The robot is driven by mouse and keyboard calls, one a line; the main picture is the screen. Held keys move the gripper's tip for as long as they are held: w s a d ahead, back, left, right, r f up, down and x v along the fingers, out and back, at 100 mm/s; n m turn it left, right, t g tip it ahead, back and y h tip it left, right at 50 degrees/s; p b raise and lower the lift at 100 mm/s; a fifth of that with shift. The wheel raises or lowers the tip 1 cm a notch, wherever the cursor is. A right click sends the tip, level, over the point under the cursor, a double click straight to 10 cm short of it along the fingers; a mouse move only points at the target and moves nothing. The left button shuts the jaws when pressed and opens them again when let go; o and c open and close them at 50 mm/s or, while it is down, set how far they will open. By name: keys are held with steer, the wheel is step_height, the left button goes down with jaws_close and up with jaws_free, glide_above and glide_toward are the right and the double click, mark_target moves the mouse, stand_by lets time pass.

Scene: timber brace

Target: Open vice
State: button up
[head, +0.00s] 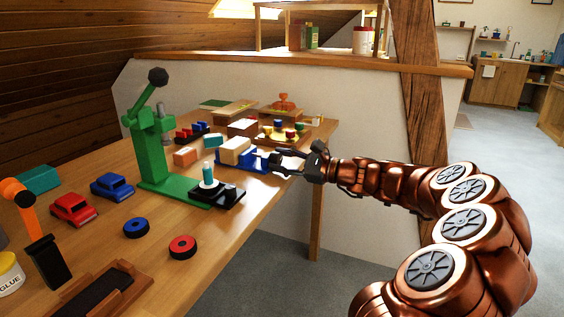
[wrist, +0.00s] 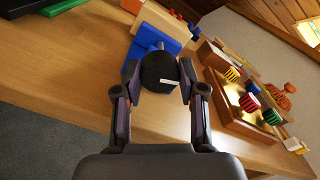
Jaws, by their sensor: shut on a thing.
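The vice (head: 256,161) is blue and stands near the right edge of the wooden table in the head view, with a pale wooden block (head: 235,150) at its jaws. In the wrist view the blue vice body (wrist: 150,50) shows beyond a round black knob (wrist: 160,72) with a small pale mark. My gripper (head: 285,164) reaches in from the right and is shut on the black knob. In the wrist view its fingertips (wrist: 160,90) sit on either side of the knob. The gap between the vice jaws is not clear in either view.
A green press (head: 152,150) stands left of the vice. A wooden tray with coloured knobs (head: 283,134) lies behind it and shows close on the right in the wrist view (wrist: 235,122). Toy cars (head: 72,208) and wheels (head: 183,247) lie nearer. The floor right of the table is clear.

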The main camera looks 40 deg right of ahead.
steer(key=shift+n, duration=0.3)
steer(key=o, duration=1.1)
steer(key=shift+o, duration=0.2)
